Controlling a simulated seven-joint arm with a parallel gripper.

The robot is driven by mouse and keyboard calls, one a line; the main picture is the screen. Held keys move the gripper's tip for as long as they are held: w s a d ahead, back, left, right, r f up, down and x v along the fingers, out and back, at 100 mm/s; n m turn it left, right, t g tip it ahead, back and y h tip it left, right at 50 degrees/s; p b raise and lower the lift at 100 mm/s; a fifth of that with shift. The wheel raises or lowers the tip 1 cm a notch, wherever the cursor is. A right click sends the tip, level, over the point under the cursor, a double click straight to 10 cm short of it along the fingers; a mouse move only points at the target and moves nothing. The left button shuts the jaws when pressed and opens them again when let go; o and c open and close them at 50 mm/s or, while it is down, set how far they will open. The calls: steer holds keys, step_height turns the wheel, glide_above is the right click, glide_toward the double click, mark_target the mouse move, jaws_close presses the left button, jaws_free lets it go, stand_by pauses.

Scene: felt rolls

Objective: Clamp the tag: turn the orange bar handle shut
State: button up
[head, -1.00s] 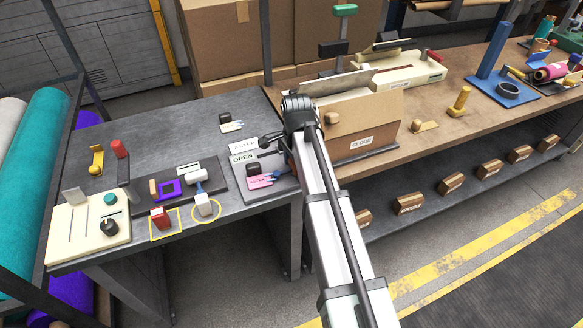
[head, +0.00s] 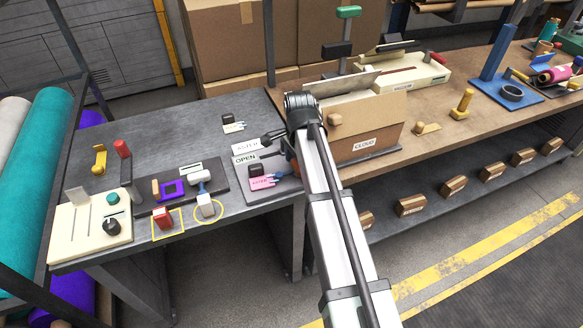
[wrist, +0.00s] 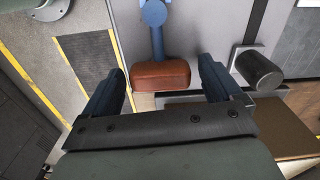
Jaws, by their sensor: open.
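The orange bar handle (wrist: 150,76) shows in the wrist view as a rounded brown-orange block on a blue stem. My gripper (wrist: 163,70) is open, with one dark finger on each side of the handle and gaps between. In the head view my arm mostly hides the handle; a bit of orange (head: 294,166) shows at its left edge. A pink tag (head: 262,183) lies on a grey plate (head: 284,189) at the worktable's right end. A sign reading OPEN (head: 245,159) stands behind it.
A dark cylinder (wrist: 259,70) stands close to the right finger in the wrist view. In the head view, a box labelled CLOUD (head: 372,128) is right of my arm. A cream panel (head: 90,232) and a dark tray (head: 213,178) are to the left.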

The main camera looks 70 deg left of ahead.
steer(key=shift+r, duration=1.9)
